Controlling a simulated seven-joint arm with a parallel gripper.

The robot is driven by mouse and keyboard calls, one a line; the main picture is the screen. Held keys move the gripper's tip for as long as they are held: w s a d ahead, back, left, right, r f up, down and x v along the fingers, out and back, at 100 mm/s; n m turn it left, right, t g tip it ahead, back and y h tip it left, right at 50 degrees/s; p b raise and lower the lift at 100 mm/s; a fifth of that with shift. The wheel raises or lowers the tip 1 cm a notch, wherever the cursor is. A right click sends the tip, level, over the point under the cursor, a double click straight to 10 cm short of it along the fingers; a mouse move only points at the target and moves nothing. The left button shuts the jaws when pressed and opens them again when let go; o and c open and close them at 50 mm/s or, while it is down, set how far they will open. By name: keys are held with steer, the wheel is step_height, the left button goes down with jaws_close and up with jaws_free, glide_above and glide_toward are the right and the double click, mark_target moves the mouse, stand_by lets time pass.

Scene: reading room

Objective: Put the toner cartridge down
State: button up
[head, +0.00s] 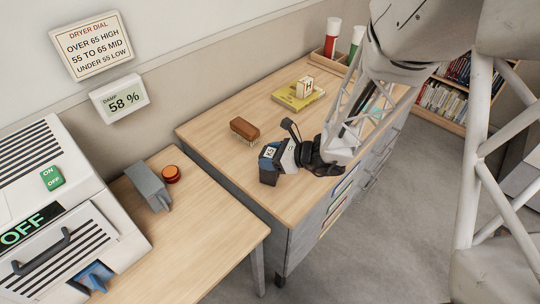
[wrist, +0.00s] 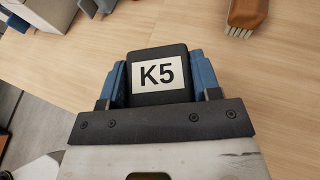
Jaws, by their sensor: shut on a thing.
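The toner cartridge, a dark block with a white K5 label (wrist: 157,74), is held between the two blue fingers of my gripper (wrist: 158,66) in the wrist view. In the head view the cartridge (head: 268,178) is at the front left part of the wooden cabinet top (head: 300,197), with my gripper (head: 277,157) around it. My gripper is shut on it. Its underside is hidden, so I cannot tell whether it touches the wood.
A brown brush (head: 244,129) lies behind the cartridge. A yellow book (head: 297,97) bears a cube marked H (head: 304,86). A lower table (head: 195,225) at left holds a grey object (head: 148,186) and an orange-red round thing (head: 171,174).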

steer(key=shift+f, duration=0.15)
steer(key=o, duration=1.1)
steer(key=shift+d+r, duration=0.1)
steer(key=shift+r, duration=0.1)
steer(key=v, duration=1.1)
steer(key=shift+s+d+r, duration=0.15)
steer(key=shift+s+d, duration=0.05)
steer(key=shift+d, duration=0.1)
stand_by(0.4)
steer(key=s+r+n+g+h, duration=0.5)
steer(key=s+r+n, duration=0.4)
steer(key=s+n, duration=0.25)
steer(key=s+d+r+n+t+h, duration=0.2)
steer(key=s+d+r+n+h, duration=0.4)
steer(key=r+n, duration=0.3)
steer(key=shift+s+n+t+h, duration=0.3)
steer(key=shift+s+n+h, duration=0.25)
steer(key=shift+n+h, duration=0.35)
